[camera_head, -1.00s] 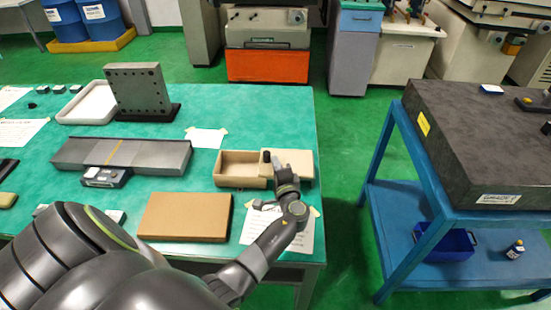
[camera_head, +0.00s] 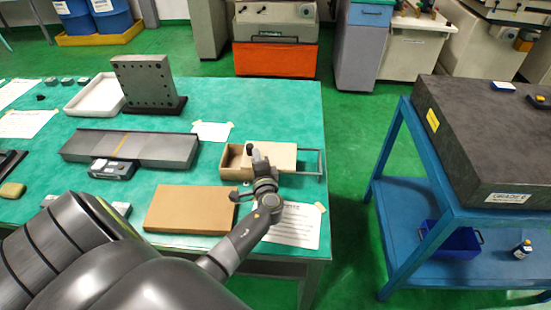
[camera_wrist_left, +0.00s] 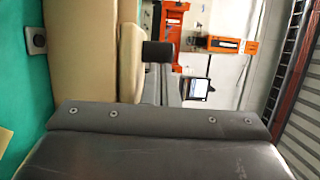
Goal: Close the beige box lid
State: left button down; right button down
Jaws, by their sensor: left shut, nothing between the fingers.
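A narrow opening shows at the box's left end. A thin dark frame (camera_head: 320,163) sticks out past its right end. My left gripper (camera_head: 253,151) is shut and empty, beside the lid's left part; whether it touches is unclear. In the left wrist view, its dark tip (camera_wrist_left: 158,52) is beside beige surfaces, which I cannot clearly tell apart as box or lid. My right gripper is not in view.
A brown flat box (camera_head: 190,210) lies in front of the beige box, and a taped paper sheet (camera_head: 296,226) lies to its right. A grey metal slab (camera_head: 130,147) is to the left. The table's right edge is close by.

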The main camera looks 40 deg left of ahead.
pick_arm(q)
jog(key=s+a, duration=0.1)
jog(key=a, duration=0.1)
jog(key=s+a, duration=0.1)
jog(key=a, duration=0.1)
jog(key=s+a, duration=0.1)
jog(key=a, duration=0.1)
jog(key=shift+s+b, duration=0.3)
jog(key=shift+s, duration=0.1)
jog(key=shift+w, duration=0.1)
